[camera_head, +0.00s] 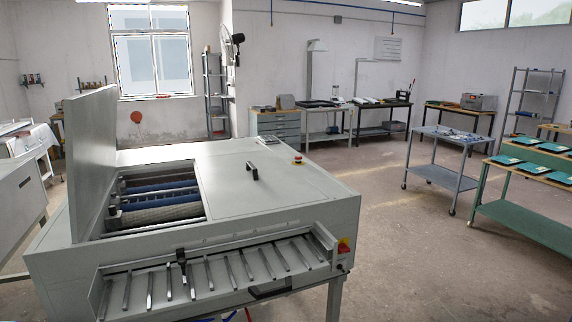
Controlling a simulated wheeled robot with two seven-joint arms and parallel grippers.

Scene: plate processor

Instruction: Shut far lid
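The plate processor (330,200) is a large pale grey machine in the left and middle of the head view. One lid (92,160) stands open, nearly upright, at the left side of its opening. Under it the bay is uncovered and blue and grey rollers (160,200) show inside. A second lid panel (270,185), to the right of the opening, lies flat and shut, with a black handle (252,171) on top. Neither of my grippers shows in this view.
A slatted feed tray (215,275) juts from the processor's front. A red emergency button (297,160) sits on its top. A grey wheeled cart (445,160) and a green bench (525,220) stand to the right. Floor between processor and cart is clear.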

